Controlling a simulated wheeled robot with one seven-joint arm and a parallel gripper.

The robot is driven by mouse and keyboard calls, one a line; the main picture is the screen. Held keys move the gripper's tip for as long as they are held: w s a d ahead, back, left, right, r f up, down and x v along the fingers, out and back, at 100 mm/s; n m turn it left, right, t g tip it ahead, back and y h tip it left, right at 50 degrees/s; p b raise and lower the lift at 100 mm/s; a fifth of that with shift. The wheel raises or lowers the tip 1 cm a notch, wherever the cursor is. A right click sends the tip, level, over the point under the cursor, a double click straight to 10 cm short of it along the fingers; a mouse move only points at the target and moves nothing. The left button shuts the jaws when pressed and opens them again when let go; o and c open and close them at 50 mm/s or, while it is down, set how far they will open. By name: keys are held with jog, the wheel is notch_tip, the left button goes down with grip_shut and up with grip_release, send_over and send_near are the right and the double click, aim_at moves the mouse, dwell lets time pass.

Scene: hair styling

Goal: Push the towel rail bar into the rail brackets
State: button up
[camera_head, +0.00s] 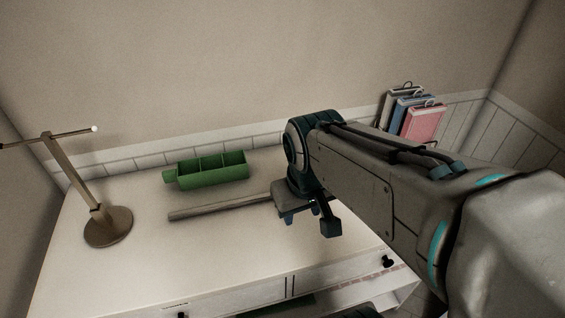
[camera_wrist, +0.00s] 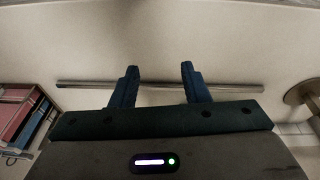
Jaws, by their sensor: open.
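The towel rail bar (camera_head: 220,207), a long thin grey bar, lies on the white table top, its right end hidden behind my gripper in the head view. In the wrist view the bar (camera_wrist: 160,85) runs across the picture, passing behind both fingers and showing between them. My gripper (camera_head: 308,217) is open and empty, pointing down at the table near the bar's right part. Its two dark blue fingers (camera_wrist: 160,68) stand apart in the wrist view. I cannot tell whether they touch the bar. I cannot make out the rail brackets in either view.
A green divided box (camera_head: 211,172) stands behind the bar. A lamp-like stand (camera_head: 108,228) is at the table's left; books or folders (camera_head: 424,122) stand at the back right. Drawers with dark knobs (camera_head: 387,262) line the table front. The front left table top is clear.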

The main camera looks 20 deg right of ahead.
jog(key=w+a+f+n+g+h+b, duration=0.1)
jog(key=w+a+f+n+h+b, duration=0.15)
jog(key=w+n, duration=0.25)
jog(key=w+a+f+n+g+h+b, duration=0.1)
jog(key=w+n+g+h+b, duration=0.1)
jog(key=w+n+b, duration=0.25)
jog(key=n+h+b, duration=0.4)
jog(key=n, duration=0.4)
send_near(260, 196)
notch_tip(260, 196, up, 3)
jog(key=shift+m, duration=0.25)
jog(key=x, duration=0.3)
jog(key=b+x, duration=0.1)
jog(key=x, duration=0.4)
jog(key=shift+s+d+r, duration=0.1)
jog(key=shift+d, duration=0.55)
jog(key=b+x, duration=0.1)
jog(key=x, duration=0.4)
jog(key=shift+w+d, duration=0.15)
jog(key=shift+w, duration=0.1)
jog(key=shift+r, duration=0.1)
grip_shut()
